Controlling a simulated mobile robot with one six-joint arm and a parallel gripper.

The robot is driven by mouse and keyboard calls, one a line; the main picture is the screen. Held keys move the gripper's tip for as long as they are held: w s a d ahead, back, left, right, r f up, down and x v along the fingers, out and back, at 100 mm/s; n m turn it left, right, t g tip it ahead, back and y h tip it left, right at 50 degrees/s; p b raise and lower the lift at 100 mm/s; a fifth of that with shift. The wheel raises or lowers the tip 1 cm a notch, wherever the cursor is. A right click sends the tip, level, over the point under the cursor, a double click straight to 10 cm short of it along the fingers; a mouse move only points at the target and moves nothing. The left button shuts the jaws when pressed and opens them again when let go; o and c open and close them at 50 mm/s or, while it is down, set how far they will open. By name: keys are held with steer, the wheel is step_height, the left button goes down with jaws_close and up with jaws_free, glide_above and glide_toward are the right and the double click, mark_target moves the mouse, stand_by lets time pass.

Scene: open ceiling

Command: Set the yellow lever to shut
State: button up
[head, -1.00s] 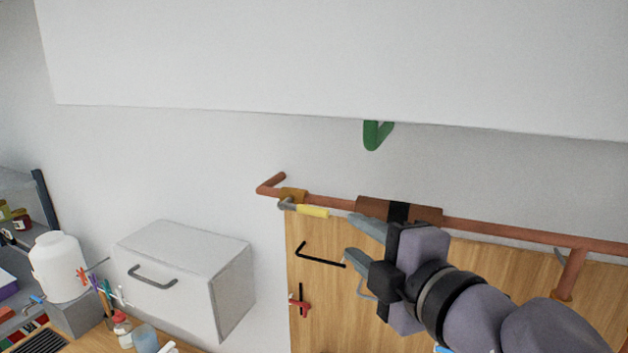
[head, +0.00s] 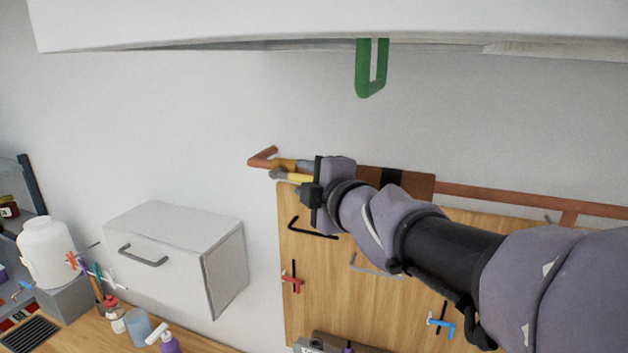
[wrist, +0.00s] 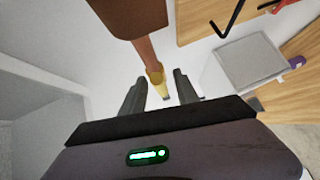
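The yellow lever (head: 299,179) is on the orange-brown valve at the left end of the copper pipe (head: 480,193). It points right, lying roughly along the pipe. In the wrist view the lever (wrist: 162,90) shows between my fingers. My gripper (head: 297,176) is at the lever, with one finger above it and one below it in the head view. In the wrist view my gripper (wrist: 160,88) is open, with a gap on each side of the lever. My gripper hides part of the lever's right end in the head view.
A brown block with a black band (head: 400,183) sits on the pipe to the right. A wooden board (head: 330,290) with hooks is below. A grey cabinet (head: 180,250) is at lower left. A green hook (head: 371,85) hangs under the white overhead unit.

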jaws_close()
stand_by(1.3)
